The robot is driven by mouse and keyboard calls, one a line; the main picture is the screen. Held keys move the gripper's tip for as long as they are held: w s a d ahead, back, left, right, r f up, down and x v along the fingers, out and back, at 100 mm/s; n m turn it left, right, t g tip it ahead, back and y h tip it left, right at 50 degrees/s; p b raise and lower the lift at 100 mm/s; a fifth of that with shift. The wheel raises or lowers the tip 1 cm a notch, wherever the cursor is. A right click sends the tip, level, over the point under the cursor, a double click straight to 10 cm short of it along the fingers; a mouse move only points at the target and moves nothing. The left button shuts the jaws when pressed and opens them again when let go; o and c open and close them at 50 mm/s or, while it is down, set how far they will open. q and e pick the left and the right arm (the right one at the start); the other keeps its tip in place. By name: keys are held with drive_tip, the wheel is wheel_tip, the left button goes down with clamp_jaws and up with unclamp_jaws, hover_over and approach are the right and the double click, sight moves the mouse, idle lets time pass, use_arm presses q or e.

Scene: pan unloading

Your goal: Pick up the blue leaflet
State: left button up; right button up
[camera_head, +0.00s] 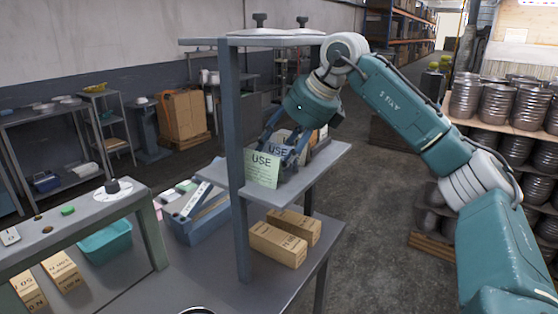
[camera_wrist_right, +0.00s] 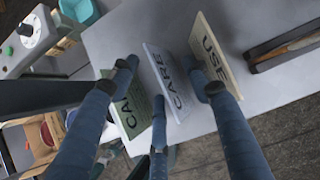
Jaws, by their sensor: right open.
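The blue leaflet (camera_wrist_right: 166,82) is a pale blue upright panel, between a green leaflet (camera_wrist_right: 128,108) and a cream leaflet (camera_wrist_right: 212,58) in the right wrist view. In the head view the blue leaflet (camera_head: 277,140) shows partly behind the green leaflet (camera_head: 261,171) on the rack's middle shelf (camera_head: 328,160). My right gripper (camera_head: 283,150) reaches down over the leaflets, its blue fingers spread. In the right wrist view the gripper (camera_wrist_right: 165,80) has fingers on both sides of the blue leaflet; contact cannot be told. My left gripper is out of view.
A rack post (camera_head: 235,190) stands left of the leaflets, and a top shelf (camera_head: 275,40) lies above. A dark tray (camera_wrist_right: 285,45) lies beside the cream leaflet. Cardboard boxes (camera_head: 278,244) sit on the level below.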

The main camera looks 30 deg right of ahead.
drive_tip(key=c, duration=0.9)
drive_tip(key=shift+c, duration=0.2)
